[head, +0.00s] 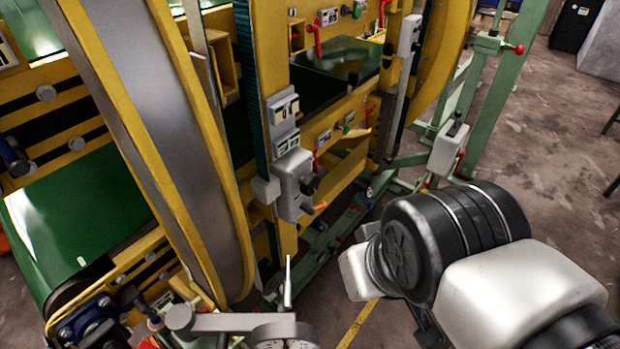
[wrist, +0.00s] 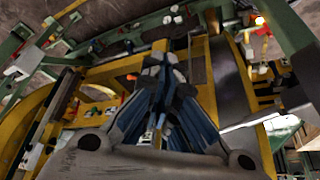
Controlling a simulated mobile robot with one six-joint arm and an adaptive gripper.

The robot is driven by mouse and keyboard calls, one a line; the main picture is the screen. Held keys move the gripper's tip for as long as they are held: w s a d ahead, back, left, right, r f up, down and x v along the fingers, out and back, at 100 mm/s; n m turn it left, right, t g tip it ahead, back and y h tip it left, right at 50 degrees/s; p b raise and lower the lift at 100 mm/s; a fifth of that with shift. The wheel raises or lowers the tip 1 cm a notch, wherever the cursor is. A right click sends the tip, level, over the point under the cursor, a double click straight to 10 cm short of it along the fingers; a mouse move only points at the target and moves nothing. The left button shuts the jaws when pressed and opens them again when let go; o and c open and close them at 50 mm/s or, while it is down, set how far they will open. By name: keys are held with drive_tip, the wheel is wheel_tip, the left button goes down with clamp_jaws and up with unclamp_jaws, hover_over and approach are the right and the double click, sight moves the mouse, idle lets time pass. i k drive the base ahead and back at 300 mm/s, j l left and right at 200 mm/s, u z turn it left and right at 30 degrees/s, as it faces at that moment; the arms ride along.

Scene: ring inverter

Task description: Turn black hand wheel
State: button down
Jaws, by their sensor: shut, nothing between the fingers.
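I cannot pick out the black hand wheel with certainty in either view. In the head view a small dark knob (head: 311,184) sits on the side of a grey box (head: 291,182) on the yellow machine frame, with an orange lever below it. My gripper (wrist: 165,64) shows in the wrist view with its blue fingers together and nothing between them. It points toward the yellow frame, and its fingers hide part of the machine. An orange piece (wrist: 131,76) shows left of the fingertips. In the head view my arm is at the lower right and the fingers are hidden.
A large yellow and grey ring (head: 170,150) fills the left side. A dial gauge (head: 284,340) with a grey arm is at the bottom. Green posts (head: 490,110) with a red-knobbed lever stand at the upper right. The concrete floor (head: 570,140) at the right is mostly clear.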

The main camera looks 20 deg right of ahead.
sight(309, 183)
drive_tip(key=i+l+u, duration=0.5)
drive_tip(key=u, duration=0.2)
drive_tip(key=k+l, duration=0.1)
drive_tip(key=l, duration=0.4)
